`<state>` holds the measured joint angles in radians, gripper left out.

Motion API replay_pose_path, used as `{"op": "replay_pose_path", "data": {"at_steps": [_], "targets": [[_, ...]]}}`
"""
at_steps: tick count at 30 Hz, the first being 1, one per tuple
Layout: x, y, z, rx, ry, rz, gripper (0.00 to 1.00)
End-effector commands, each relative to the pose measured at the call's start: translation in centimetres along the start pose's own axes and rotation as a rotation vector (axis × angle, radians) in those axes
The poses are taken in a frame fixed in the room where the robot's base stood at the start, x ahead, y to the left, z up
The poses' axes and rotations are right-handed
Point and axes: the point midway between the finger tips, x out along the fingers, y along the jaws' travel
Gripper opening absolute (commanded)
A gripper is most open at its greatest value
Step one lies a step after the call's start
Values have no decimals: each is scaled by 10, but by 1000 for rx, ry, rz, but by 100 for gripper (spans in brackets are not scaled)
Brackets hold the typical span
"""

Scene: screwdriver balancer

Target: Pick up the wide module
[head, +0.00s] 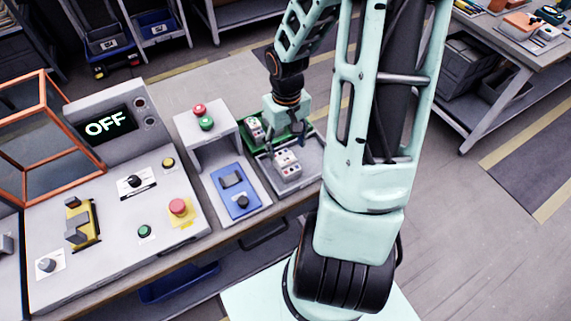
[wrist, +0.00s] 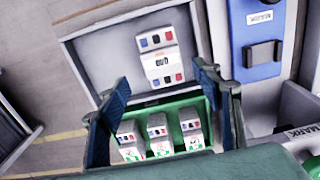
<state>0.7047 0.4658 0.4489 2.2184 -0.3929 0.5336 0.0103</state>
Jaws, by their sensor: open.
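The wide module (wrist: 160,62) is a white block with red, dark and blue parts at both ends. It lies in a grey tray (wrist: 92,62), and also shows in the head view (head: 287,163). My gripper (wrist: 164,77) is open and empty, its two blue-grey fingers spread to the left and right of the wide module's near end in the wrist view. In the head view my gripper (head: 282,138) hangs above the trays. I cannot tell its exact height over the module.
Three narrower white modules (wrist: 158,132) stand in a green tray (wrist: 174,104) beside the grey tray. A blue panel (head: 235,190) with a switch and knob is left of the trays. Further left, a control console (head: 115,205) has an OFF display and buttons.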

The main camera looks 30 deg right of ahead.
Motion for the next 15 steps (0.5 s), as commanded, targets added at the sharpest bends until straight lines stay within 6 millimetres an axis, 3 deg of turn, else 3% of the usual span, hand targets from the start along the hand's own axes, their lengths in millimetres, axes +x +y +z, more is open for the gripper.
{"op": "replay_pose_path", "data": {"at_steps": [10,15], "targets": [[42,-6,7,-2,-1,-1,59],[54,-5,6,0,1,0,59]]}}
